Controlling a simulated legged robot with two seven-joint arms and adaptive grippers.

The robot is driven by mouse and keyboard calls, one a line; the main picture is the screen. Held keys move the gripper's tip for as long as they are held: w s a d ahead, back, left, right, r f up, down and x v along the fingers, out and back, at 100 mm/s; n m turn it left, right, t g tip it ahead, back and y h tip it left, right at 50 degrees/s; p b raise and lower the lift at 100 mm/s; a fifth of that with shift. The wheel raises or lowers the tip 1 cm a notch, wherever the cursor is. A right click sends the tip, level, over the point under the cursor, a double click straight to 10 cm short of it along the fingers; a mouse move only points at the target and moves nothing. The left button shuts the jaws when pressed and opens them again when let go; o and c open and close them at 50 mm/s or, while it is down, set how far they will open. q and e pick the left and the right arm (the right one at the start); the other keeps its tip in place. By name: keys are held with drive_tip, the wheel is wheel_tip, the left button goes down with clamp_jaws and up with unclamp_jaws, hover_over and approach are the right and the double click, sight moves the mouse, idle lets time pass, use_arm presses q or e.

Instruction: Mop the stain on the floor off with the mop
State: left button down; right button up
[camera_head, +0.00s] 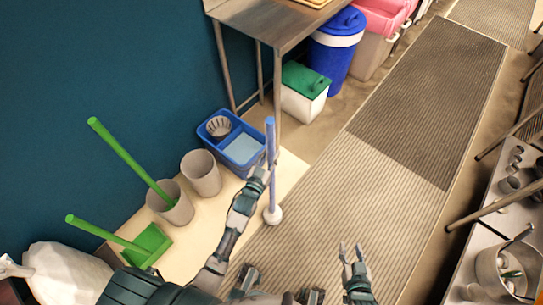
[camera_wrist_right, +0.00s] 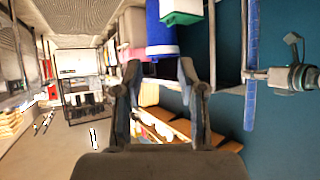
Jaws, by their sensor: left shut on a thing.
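The mop has a blue handle (camera_head: 270,138) and a round white head (camera_head: 273,215). It stands nearly upright, with its head low over the ribbed floor mat near the mat's left edge. My left gripper (camera_head: 262,170) is shut on the mop handle at about mid-height. The handle (camera_wrist_right: 251,40) and my left gripper (camera_wrist_right: 258,75) also show in the right wrist view, at the right. My right gripper (camera_head: 350,250) is open and empty, to the right of the mop; its spread fingers (camera_wrist_right: 158,78) show in the wrist view. I cannot make out a stain on the floor.
A blue mop bucket (camera_head: 233,163), grey bins (camera_head: 201,175) and a green dustpan (camera_head: 150,243) stand along the left wall. A metal table (camera_head: 285,22) is behind. Counters (camera_head: 480,265) line the right. The ribbed mat (camera_head: 385,190) between is clear.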

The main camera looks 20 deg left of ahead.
sight(267, 141)
use_arm(q)
drive_tip(key=r+p, duration=0.1)
drive_tip(key=r, duration=0.1)
drive_tip(key=shift+w+a+r+p, duration=0.15)
drive_tip(key=shift+a+r+p, duration=0.15)
drive_tip(key=shift+r+p, duration=0.1)
drive_tip(key=shift+a+r+p, duration=0.15)
drive_tip(key=shift+r+p, duration=0.7)
drive_tip(key=shift+r, duration=0.2)
use_arm(e)
drive_tip(key=shift+s+d+f+g+h, duration=0.75)
drive_tip(key=shift+s+g, duration=1.45)
drive_tip(key=shift+s, duration=1.65)
drive_tip(key=shift+s+d+f+g+h, duration=0.45)
drive_tip(key=shift+s+d+f+g, duration=0.6)
drive_tip(key=shift+s+g, duration=2)
use_arm(q)
drive_tip(key=r+p, duration=0.2)
drive_tip(key=r, duration=0.1)
drive_tip(key=shift+a+p, duration=0.2)
drive_tip(key=shift+p, duration=0.15)
drive_tip(key=shift+a, duration=0.45)
use_arm(e)
wheel_tip(267, 141, down, 6)
drive_tip(key=s+t, duration=0.1)
drive_tip(key=shift+s+f, duration=0.2)
drive_tip(key=shift+s, duration=0.05)
